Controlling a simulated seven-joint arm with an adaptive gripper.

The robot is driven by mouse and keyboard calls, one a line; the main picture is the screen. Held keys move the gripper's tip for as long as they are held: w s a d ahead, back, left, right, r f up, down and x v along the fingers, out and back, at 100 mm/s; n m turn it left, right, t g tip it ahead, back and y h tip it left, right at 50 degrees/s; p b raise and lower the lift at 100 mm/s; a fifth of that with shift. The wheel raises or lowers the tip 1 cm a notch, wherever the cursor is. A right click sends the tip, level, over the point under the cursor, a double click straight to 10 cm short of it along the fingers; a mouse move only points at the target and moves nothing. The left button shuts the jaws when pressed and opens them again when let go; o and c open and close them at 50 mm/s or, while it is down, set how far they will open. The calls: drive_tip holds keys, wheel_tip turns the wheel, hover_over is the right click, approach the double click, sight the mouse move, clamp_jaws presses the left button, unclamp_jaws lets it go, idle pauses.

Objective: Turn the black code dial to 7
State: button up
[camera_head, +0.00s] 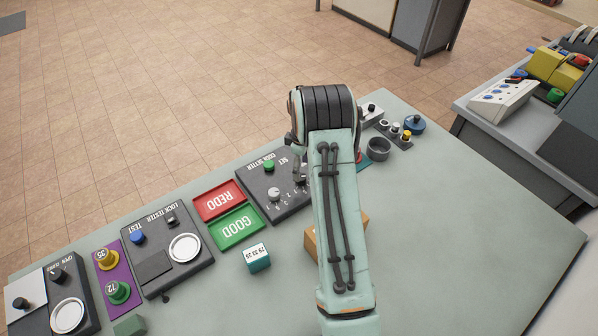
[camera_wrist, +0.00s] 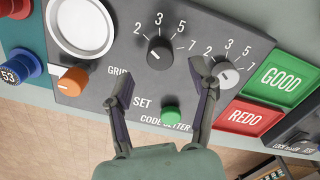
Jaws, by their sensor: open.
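The dark code setter panel (camera_head: 262,199) carries two dials with the numbers 2, 3, 5 and 7 around them. The black dial (camera_wrist: 160,52) shows in the wrist view; I cannot tell for sure which number it points at. In the head view it is hidden or too small to make out by my arm. The white dial (camera_wrist: 226,75) is to its right in the wrist view and also shows in the head view (camera_head: 275,194). My gripper (camera_wrist: 160,68) is open and empty, its fingers spread to either side of the black dial. I cannot tell their height above it.
A green button (camera_wrist: 171,115) marked SET sits near the dials. An orange knob (camera_wrist: 72,82) is beyond the left finger. GOOD (camera_head: 237,228) and REDO (camera_head: 219,201) trays adjoin the panel. A numbered block (camera_head: 257,257) stands nearby.

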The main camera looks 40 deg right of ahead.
drive_tip(key=shift+f, duration=1.85)
clamp_jaws()
drive_tip(key=shift+m, duration=0.3)
drive_tip(key=m, duration=1.1)
drive_tip(key=shift+m, duration=0.3)
drive_tip(key=m, duration=0.5)
drive_tip(key=shift+w, duration=0.1)
drive_tip(key=m, duration=0.6)
drive_tip(key=shift+m, duration=0.3)
